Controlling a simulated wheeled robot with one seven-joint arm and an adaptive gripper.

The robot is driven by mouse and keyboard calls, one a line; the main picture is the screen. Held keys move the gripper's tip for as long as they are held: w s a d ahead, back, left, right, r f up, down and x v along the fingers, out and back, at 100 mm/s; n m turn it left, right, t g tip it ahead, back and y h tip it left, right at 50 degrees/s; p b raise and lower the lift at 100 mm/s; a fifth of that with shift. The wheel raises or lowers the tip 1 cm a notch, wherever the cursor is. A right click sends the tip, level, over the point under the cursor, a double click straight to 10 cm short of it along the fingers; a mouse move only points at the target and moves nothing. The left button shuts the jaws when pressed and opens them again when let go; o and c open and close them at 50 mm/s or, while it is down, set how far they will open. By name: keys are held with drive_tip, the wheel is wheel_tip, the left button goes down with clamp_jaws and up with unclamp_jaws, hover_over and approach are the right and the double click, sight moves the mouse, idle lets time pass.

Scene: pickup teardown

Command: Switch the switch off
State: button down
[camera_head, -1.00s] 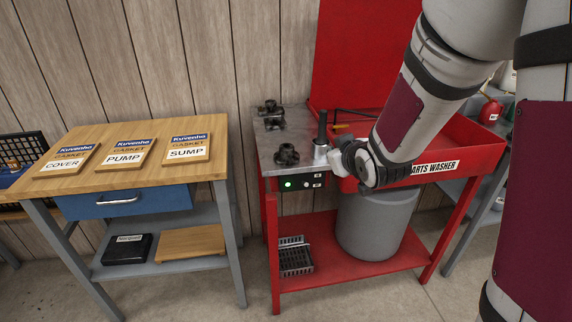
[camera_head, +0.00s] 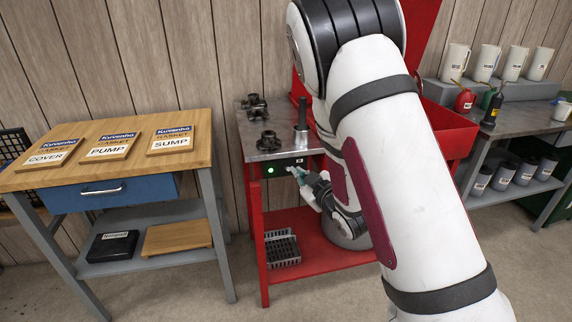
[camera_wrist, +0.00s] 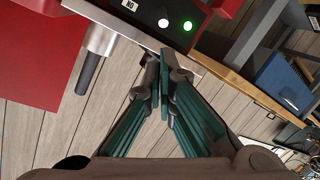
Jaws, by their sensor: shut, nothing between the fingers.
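The black control panel (camera_head: 280,168) is on the front of the red parts washer, with a green light (camera_head: 270,170) lit. I cannot make out the switch lever; the switch may be hidden. My gripper (camera_wrist: 163,52) is shut and empty, its fingertips just below the panel in the wrist view. In the head view my gripper (camera_head: 297,174) is at the panel's right part; contact cannot be told.
A wooden-topped bench (camera_head: 100,170) with gasket signs stands left. Jugs and cans (camera_head: 483,62) stand on shelving at right.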

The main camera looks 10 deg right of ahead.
sight(287, 168)
drive_tip(key=x, duration=1)
drive_tip(key=shift+b, duration=0.35)
